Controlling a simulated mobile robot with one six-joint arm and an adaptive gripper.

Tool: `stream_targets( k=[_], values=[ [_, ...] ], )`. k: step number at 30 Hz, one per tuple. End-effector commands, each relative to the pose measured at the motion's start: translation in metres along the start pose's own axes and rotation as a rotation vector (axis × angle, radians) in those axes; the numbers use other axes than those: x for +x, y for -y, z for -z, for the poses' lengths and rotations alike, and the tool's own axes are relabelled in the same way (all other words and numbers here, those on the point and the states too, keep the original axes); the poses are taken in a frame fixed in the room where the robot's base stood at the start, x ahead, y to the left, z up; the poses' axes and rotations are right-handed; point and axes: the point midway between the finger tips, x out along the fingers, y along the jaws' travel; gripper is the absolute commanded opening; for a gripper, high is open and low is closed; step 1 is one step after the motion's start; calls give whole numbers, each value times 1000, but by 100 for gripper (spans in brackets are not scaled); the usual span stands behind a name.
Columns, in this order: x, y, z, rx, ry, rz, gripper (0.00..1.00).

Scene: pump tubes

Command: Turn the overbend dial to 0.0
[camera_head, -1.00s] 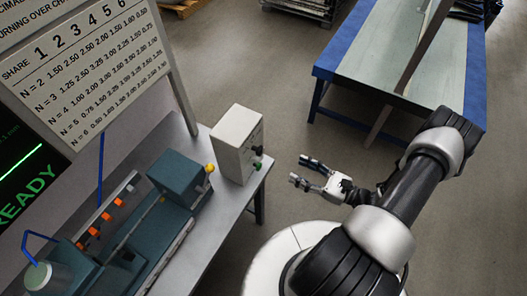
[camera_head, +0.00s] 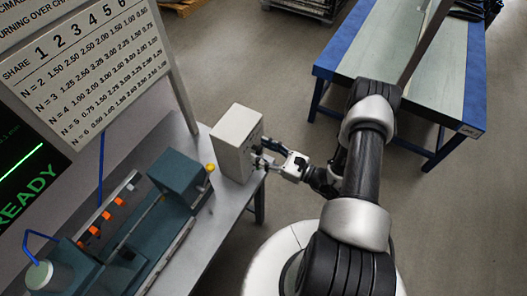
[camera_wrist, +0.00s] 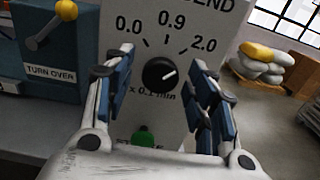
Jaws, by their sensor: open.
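The overbend dial (camera_wrist: 159,74) is a round black knob on the light grey box's front face. Its white mark points right and slightly up, roughly toward the 2.0 label (camera_wrist: 204,45). The 0.0 label (camera_wrist: 128,27) is at the dial's upper left, and 0.9 (camera_wrist: 172,20) is above it. My gripper (camera_wrist: 164,62) is open, with one finger on each side of the dial in the wrist view; I cannot tell whether either touches it. In the head view my gripper (camera_head: 263,158) is at the face of the box (camera_head: 235,138), and hides the dial.
A green button (camera_wrist: 143,137) is below the dial, between the fingers. A blue-green machine with a yellow-knobbed lever (camera_wrist: 66,10) marked TURN OVER stands left of the box. The box stands near the right end of the grey bench (camera_head: 230,205). A blue-edged table (camera_head: 330,75) is behind my arm.

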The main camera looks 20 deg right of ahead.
Motion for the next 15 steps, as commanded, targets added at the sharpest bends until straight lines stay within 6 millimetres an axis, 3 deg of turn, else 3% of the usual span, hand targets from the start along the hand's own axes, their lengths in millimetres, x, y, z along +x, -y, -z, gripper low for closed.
stream_targets(
  k=[3, 15],
  values=[
    [0, 0, 0, 0, 0, 0, 51],
    [0, 0, 0, 0, 0, -1, 24]
  ],
)
